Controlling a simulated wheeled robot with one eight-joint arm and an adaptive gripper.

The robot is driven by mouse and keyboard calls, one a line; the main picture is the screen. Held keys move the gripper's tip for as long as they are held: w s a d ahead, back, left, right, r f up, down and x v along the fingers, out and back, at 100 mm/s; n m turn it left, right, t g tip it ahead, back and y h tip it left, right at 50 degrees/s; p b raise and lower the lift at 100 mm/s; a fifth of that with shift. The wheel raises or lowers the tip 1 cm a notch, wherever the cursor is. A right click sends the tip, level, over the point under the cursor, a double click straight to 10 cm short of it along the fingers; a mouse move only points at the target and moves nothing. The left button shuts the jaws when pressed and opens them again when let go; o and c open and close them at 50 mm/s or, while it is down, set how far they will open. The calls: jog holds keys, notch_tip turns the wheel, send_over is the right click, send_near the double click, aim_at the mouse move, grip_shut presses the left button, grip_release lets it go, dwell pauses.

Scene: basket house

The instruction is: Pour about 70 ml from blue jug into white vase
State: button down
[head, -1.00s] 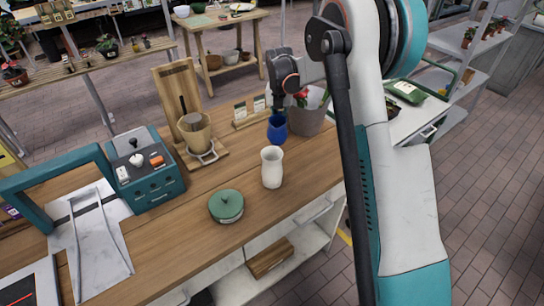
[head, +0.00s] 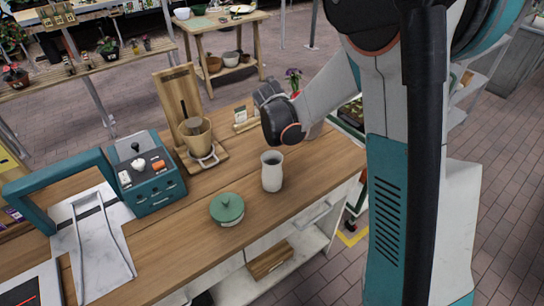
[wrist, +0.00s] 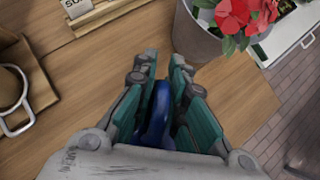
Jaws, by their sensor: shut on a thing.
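The white vase (head: 272,172) stands upright on the wooden counter (head: 262,206), with its open mouth facing up. My gripper (wrist: 165,68) is shut on the blue jug (wrist: 156,115), part of which shows between the fingers in the wrist view. In the head view my wrist hides the fingers and the jug, above and behind the vase. The jug's mouth, tilt and contents cannot be made out. The vase cannot be picked out in the wrist view.
A grey pot (wrist: 195,38) with red flowers (wrist: 245,15) stands near my gripper. A green lidded pot (head: 227,208) is front left of the vase. A wooden stand with a tan cup (head: 195,132) and a teal machine (head: 148,175) stand left. The counter's front edge is right of the vase.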

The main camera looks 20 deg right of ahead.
jog(key=shift+s+a+r+t, duration=0.15)
jog(key=shift+s+r+t, duration=0.1)
jog(key=shift+r+t, duration=0.45)
jog(key=shift+s+a+r+t+h+b, duration=0.15)
jog(key=shift+s+r+t+h+b, duration=0.2)
jog(key=shift+r+t+h, duration=0.4)
jog(key=shift+s+r+t, duration=0.1)
jog(key=shift+r+t, duration=0.25)
jog(key=shift+t, duration=0.1)
jog(key=shift+s+a+r+t+h+b, duration=0.35)
jog(key=shift+s+r+t+b, duration=0.15)
jog(key=shift+r+t, duration=0.2)
dwell(1.0)
jog(key=shift+s+a+t+b, duration=0.15)
jog(key=shift+s+t+b, duration=0.25)
jog(key=shift+b, duration=0.4)
